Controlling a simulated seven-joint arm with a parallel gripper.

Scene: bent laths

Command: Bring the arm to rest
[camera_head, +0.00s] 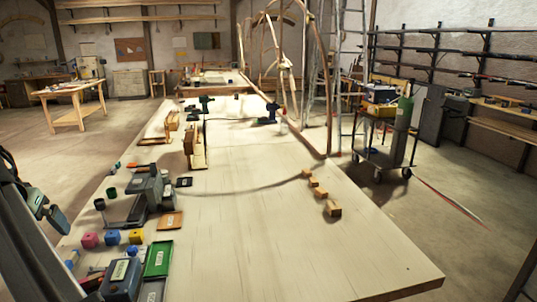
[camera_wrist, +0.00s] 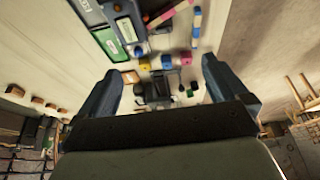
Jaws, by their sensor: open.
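My gripper (camera_wrist: 160,68) is open, its two dark fingers spread wide in the wrist view. Nothing shows held between them. Beyond the fingers, the wrist view shows the workbench with small coloured blocks and a grey device. In the head view, part of my arm (camera_head: 30,235) stands at the left edge, beside the bench's left side. The pale wooden workbench (camera_head: 260,240) stretches away from the front.
Coloured blocks, a green tray (camera_head: 158,259) and a grey device (camera_head: 148,187) crowd the bench's left side. Several wooden blocks (camera_head: 333,209) stand right of the middle. Tall bent laths (camera_head: 322,90) rise at the back. The bench's front right is clear. A cart (camera_head: 385,150) stands right.

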